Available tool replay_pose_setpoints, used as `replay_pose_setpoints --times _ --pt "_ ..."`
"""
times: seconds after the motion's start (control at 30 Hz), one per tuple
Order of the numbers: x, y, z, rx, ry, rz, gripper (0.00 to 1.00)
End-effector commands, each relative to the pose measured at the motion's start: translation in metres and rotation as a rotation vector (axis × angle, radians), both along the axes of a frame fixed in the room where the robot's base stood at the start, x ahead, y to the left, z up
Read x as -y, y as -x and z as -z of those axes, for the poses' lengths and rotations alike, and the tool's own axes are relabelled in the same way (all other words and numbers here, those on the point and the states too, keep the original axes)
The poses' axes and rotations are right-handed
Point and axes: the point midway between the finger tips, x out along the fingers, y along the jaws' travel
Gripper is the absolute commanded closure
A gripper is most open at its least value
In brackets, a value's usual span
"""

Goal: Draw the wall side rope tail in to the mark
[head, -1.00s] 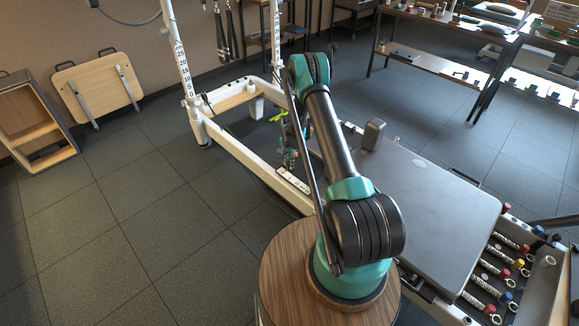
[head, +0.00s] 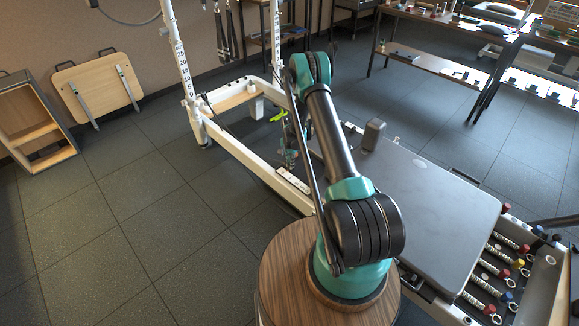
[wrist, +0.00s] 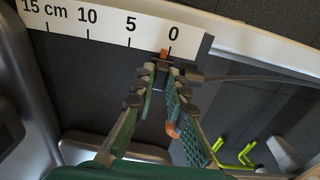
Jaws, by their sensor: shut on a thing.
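My gripper (wrist: 162,72) has green fingers closed at the tips on a small dark piece beside the scale, in the wrist view. A grey rope (wrist: 250,79) runs from there to the right, so the held piece appears to be its tail. The white scale (wrist: 105,20) is marked 15 cm, 10, 5 and 0. A small orange tab (wrist: 164,54) lies at its lower edge, close to the 0 and on the side towards 5. Another orange piece (wrist: 172,130) shows by the right finger. In the head view my gripper (head: 290,162) is small beside the scale (head: 293,181).
Lime-green hooks (wrist: 236,155) are low right in the wrist view. The white reformer frame (head: 240,150) and grey carriage (head: 425,195) surround the arm. Upright posts (head: 184,70) stand at the wall end. Tiled floor at left is clear.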

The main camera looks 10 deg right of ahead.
Motion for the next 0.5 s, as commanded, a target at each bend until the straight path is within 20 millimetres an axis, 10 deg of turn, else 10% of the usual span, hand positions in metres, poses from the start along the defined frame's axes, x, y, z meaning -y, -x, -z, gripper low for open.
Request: replay_pose_setpoints --times 0.5 --pt "0.009 0.012 0.0 -0.002 0.001 0.001 1.0"
